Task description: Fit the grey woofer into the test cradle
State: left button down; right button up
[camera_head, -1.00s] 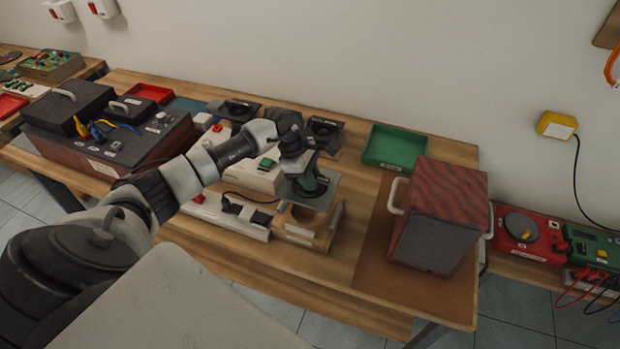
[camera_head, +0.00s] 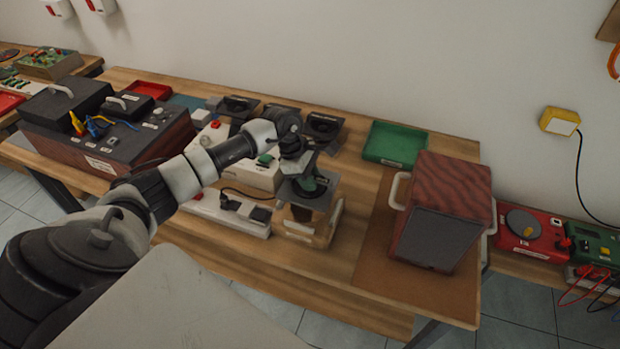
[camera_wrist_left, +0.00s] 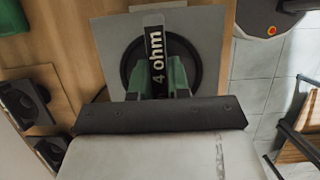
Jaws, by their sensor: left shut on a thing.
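My left gripper (camera_head: 309,184) is shut on the grey woofer (camera_head: 324,201), a square grey plate with a dark round cone. In the left wrist view the woofer (camera_wrist_left: 207,30) shows its black ring and a "4 ohm" label between my green fingertips (camera_wrist_left: 163,78). The wooden test cradle (camera_head: 308,236) stands on the bench directly beneath it. The woofer's plate lies roughly level over the cradle, and its dark underside shows at the cradle's open front. I cannot tell whether the plate touches the cradle. My right gripper is out of view.
A red wood-grain cabinet (camera_head: 452,187) with handles stands on a brown mat to the right. A green tray (camera_head: 394,144) lies behind it. Other dark speakers (camera_head: 325,124) sit at the back. A white power strip (camera_head: 230,212) is left of the cradle.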

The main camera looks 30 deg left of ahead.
pick_arm(q)
jog(key=shift+f+b, duration=1.35)
jog(key=shift+f, duration=0.05)
jog(key=shift+f+b, duration=2.2)
jog(key=shift+f, duration=0.05)
jog(key=c, duration=1.1)
grip_release()
jog(key=shift+o, duration=0.5)
jog(key=shift+f, duration=0.2)
jog(key=b+v, duration=0.1)
jog(key=v, duration=1)
jog(key=shift+b, duration=0.4)
